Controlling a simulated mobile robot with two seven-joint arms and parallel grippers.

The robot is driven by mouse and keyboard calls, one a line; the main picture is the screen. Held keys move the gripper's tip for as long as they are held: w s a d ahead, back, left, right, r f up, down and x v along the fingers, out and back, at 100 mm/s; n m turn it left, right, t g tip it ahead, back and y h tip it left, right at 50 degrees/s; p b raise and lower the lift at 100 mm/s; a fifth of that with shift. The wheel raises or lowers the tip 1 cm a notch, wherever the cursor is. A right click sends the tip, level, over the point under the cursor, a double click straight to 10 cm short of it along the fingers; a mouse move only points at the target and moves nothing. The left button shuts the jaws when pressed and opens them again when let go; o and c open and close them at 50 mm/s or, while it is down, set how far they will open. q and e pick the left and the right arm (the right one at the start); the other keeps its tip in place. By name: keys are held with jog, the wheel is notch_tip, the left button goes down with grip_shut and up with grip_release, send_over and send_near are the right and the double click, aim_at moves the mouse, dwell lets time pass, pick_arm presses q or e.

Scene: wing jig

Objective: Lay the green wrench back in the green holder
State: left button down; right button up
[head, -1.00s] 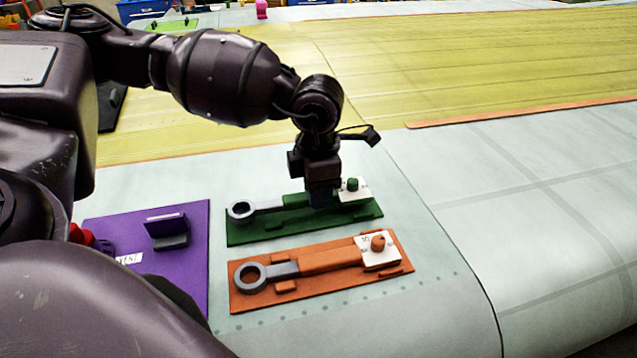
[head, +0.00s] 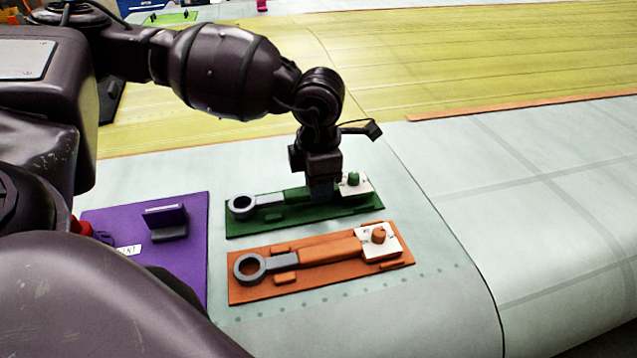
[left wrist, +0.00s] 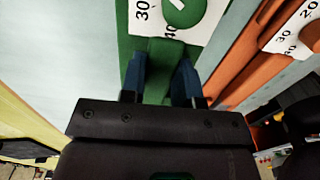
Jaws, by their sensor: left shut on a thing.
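The green wrench (head: 268,201) has a grey ring end at the left and a green handle. It lies along the green holder (head: 240,228) in the head view, at or just above its surface; I cannot tell which. My left gripper (head: 321,190) points down over the handle. In the left wrist view its two blue fingers (left wrist: 160,85) are shut on the green handle (left wrist: 158,60). A white dial plate with a green knob (left wrist: 184,10) is just beyond the fingertips. The jaws hide part of the handle. My right gripper is not in view.
An orange holder with an orange-handled wrench (head: 325,251) lies close in front of the green holder. A purple board (head: 190,258) with an upright bracket is at the left. The pale wing surface to the right (head: 530,210) is clear.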

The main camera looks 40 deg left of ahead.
pick_arm(q)
jog(key=shift+f, duration=0.1)
jog(key=shift+f+b, duration=0.5)
jog(key=shift+b, duration=0.05)
jog(key=c, duration=0.8)
grip_release()
jog(key=shift+r, duration=5.45)
